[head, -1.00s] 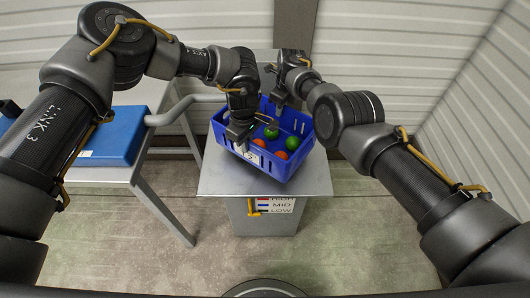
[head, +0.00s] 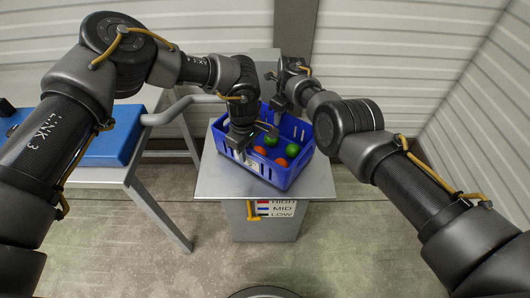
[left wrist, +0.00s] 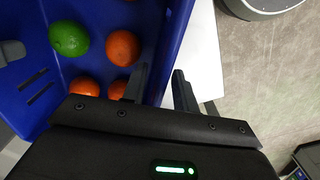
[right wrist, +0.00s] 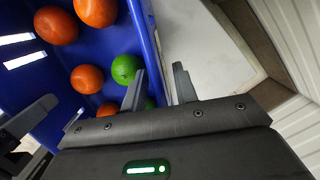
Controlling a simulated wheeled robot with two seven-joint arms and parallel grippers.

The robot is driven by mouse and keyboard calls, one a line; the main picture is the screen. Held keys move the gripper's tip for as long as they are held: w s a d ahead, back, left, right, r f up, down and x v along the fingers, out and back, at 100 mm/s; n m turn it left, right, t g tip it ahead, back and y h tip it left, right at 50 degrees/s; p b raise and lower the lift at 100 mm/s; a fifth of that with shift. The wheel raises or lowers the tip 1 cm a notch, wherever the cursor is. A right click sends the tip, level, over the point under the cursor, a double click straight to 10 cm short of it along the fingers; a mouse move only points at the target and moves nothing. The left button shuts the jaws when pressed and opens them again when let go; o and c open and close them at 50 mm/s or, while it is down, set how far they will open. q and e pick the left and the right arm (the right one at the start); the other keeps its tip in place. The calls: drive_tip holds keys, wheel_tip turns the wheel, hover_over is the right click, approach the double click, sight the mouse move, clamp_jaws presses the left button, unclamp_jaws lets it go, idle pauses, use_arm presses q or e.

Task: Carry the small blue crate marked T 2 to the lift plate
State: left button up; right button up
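The small blue crate (head: 290,178) sits turned at an angle on the grey lift plate (head: 215,188), with no clear gap beneath it. Its white label is mostly hidden by my left gripper. It holds several orange and green balls or fruit. My left gripper (head: 238,150) is at the crate's near left wall; its fingers (left wrist: 158,88) stand on either side of the wall, with a gap on the outer side. My right gripper (head: 274,122) is at the far wall; its fingers (right wrist: 158,86) also straddle the wall, with a gap outside.
A grey table (head: 160,205) with a larger blue box (head: 105,140) stands at the left. A grey pedestal under the plate carries HIGH, MID, LOW labels (head: 277,208) and a yellow part (head: 229,207). Ribbed walls (head: 400,60) close off the back and right.

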use_arm(q)
wheel_tip(320, 180, up, 12)
use_arm(e)
drive_tip(key=r, duration=0.8)
drive_tip(key=s+d+r, duration=0.1)
drive_tip(key=r, duration=0.3)
idle(0.4)
drive_tip(key=shift+d+f, duration=0.1)
